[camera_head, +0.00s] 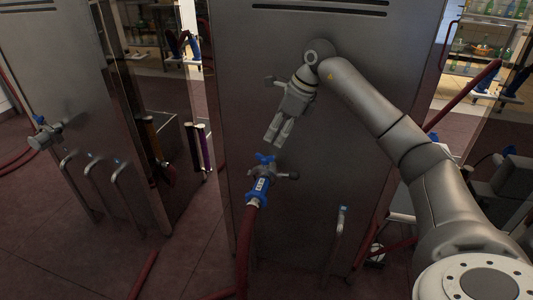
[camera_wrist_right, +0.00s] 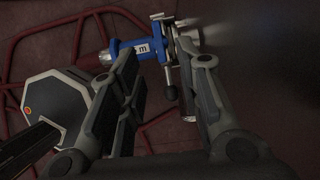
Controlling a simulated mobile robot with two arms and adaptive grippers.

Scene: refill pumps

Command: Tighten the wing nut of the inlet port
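The inlet port (camera_head: 281,175) is a grey metal fitting on the front of the middle steel cabinet. A blue hose coupling (camera_head: 258,186) with a white label sits on it. The coupling also shows in the right wrist view (camera_wrist_right: 140,49), beside metal clamp parts and a dark-tipped handle (camera_wrist_right: 171,91). I cannot tell for certain which small part is the wing nut. My right gripper (camera_head: 276,140) points down, just above the port and apart from it. Its fingers are apart and empty in the right wrist view (camera_wrist_right: 158,62). My left gripper is out of view.
A red hose (camera_head: 243,255) hangs from the coupling to the floor. A metal handle (camera_head: 338,235) is on the cabinet at lower right. Another steel cabinet (camera_head: 55,75) with a similar port (camera_head: 45,137) and bent handles stands at left. Dark floor shows between them.

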